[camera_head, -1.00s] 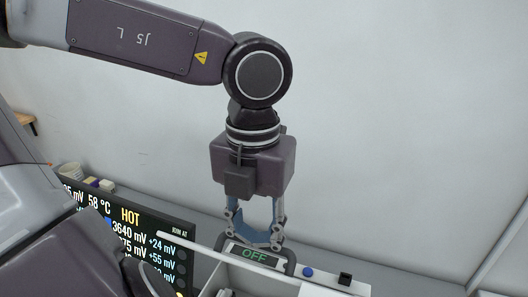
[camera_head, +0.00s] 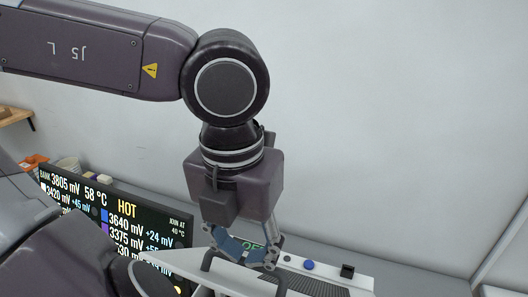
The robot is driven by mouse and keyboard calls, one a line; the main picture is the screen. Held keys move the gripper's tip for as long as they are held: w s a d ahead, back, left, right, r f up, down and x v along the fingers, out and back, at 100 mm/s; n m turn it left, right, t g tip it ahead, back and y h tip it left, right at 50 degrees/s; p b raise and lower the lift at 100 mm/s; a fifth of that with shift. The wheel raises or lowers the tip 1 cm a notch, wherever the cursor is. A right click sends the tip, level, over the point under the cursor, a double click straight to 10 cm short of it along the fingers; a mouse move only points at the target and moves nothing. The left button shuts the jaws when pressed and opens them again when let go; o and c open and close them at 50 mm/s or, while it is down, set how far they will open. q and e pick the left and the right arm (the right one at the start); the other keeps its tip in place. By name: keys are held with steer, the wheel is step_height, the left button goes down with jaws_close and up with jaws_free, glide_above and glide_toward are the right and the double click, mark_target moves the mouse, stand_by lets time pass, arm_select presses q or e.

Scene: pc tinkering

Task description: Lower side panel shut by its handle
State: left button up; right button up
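The side panel (camera_head: 222,280) is a pale panel at the bottom middle, tilted, its lower part cut off by the frame edge. Its dark arched handle (camera_head: 207,262) rises from its top edge. My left gripper (camera_head: 245,255) points down over the handle. Its blue finger pads come together at the handle's bar and look shut on it, though the contact is partly hidden. Behind the fingers, a white case (camera_head: 355,281) carries a green-lettered display (camera_head: 248,245), mostly covered. My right gripper is not in view.
A blue button (camera_head: 309,265) and a black knob (camera_head: 347,271) sit on the case top. A wooden shelf (camera_head: 14,115) is at the far left. The wall area right is clear.

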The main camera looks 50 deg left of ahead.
arm_select(q)
step_height(320, 180, up, 6)
steer(key=p, duration=0.4)
steer(key=shift+s+d, duration=0.1)
steer(key=shift+r, duration=0.1)
step_height(320, 180, up, 12)
steer(key=shift+s, duration=0.3)
steer(key=shift+d, duration=0.15)
stand_by(0.4)
